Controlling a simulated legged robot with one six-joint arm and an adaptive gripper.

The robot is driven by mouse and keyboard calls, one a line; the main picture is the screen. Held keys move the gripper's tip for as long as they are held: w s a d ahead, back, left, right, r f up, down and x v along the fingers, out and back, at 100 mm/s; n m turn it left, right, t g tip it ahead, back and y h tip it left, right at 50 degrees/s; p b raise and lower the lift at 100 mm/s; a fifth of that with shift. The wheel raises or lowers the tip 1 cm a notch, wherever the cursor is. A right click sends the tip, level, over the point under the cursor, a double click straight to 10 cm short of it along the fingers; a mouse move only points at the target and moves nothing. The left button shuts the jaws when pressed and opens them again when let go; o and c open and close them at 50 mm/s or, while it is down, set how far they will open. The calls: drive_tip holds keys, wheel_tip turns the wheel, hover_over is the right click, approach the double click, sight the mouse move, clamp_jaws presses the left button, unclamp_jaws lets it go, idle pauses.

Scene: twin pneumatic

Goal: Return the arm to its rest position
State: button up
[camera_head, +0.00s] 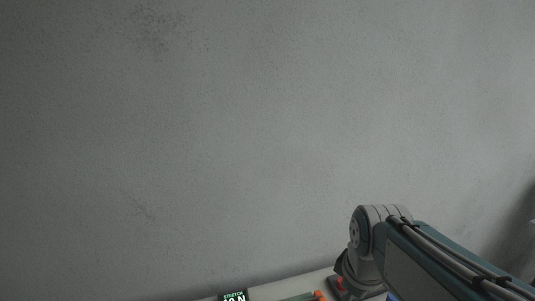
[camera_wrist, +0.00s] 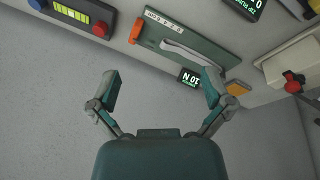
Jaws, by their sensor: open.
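My gripper (camera_wrist: 160,92) shows in the wrist view with its two fingers spread wide and nothing between them. Its fingertips reach up in the picture toward a bench edge with a green panel. In the head view my arm (camera_head: 430,262) enters from the lower right, with its bent joint (camera_head: 380,225) in front of the grey wall. The gripper itself is hidden below the frame there.
The wrist view shows a green panel (camera_wrist: 205,50) with a light handle-like strip, an orange block (camera_wrist: 136,31), a small display (camera_wrist: 189,78), a red knob (camera_wrist: 101,29) and another red knob (camera_wrist: 293,87) on a pale box. A grey wall (camera_head: 200,130) fills the head view.

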drive_tip(key=s+f+m+t, duration=0.2)
drive_tip(key=s+m, duration=0.7)
drive_tip(key=s, duration=0.2)
drive_tip(key=shift+s+d, duration=0.2)
drive_tip(key=shift+s, duration=0.1)
idle(2.0)
